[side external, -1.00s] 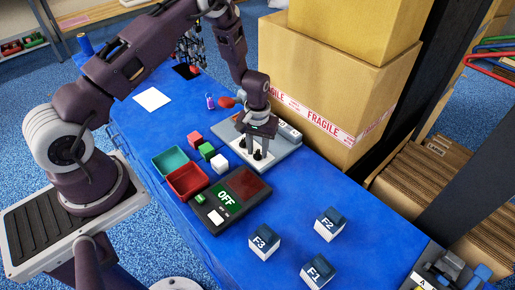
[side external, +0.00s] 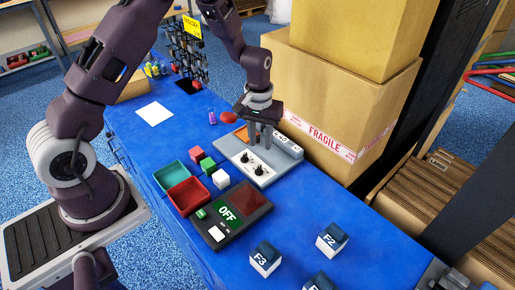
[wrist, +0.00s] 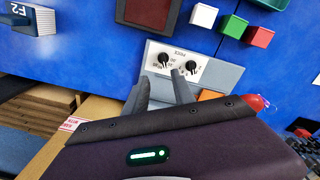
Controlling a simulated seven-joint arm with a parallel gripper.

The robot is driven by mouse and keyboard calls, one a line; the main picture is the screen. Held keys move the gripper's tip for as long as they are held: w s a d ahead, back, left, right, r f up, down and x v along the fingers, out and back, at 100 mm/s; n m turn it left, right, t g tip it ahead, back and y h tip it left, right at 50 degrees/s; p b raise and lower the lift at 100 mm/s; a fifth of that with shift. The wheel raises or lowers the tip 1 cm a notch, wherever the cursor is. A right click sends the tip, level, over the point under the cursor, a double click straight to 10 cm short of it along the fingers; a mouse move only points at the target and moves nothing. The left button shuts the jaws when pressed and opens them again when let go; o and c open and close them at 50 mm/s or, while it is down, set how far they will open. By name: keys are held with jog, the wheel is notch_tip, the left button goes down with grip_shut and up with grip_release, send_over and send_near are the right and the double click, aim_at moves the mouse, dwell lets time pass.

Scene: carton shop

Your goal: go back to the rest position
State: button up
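My gripper (side external: 260,134) hangs above the far part of a grey device with a white knob panel (side external: 243,165). In the wrist view its two fingers (wrist: 160,92) are spread with an empty gap between them. The panel carries two black knobs, which also show in the wrist view, the left knob (wrist: 163,60) and the right knob (wrist: 192,66). The fingers look clear of both knobs. An orange patch (side external: 241,134) lies on the device's far left part.
A black box reading OFF (side external: 228,212), red bin (side external: 188,197), teal bin (side external: 171,177) and small red, green and white cubes (side external: 220,178) stand left of the device. Large cartons (side external: 325,95) rise close behind my gripper. Labelled blocks (side external: 266,258) sit in front.

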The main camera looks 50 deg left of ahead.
jog(key=s+d+r+m+t, duration=0.15)
jog(key=s+r, duration=0.25)
jog(key=r, duration=0.6)
jog(key=s+d+r+m+t, duration=0.15)
jog(key=s+r, duration=0.25)
jog(key=r, duration=0.6)
jog(key=s+d+r+m+t, duration=0.1)
jog(key=s+r, duration=0.2)
jog(key=s, duration=0.6)
jog(key=s+d+r+m+t, duration=0.1)
jog(key=s+r, duration=0.2)
jog(key=s, duration=0.7)
jog(key=shift+r+m, duration=0.3)
jog(key=shift+r, duration=0.05)
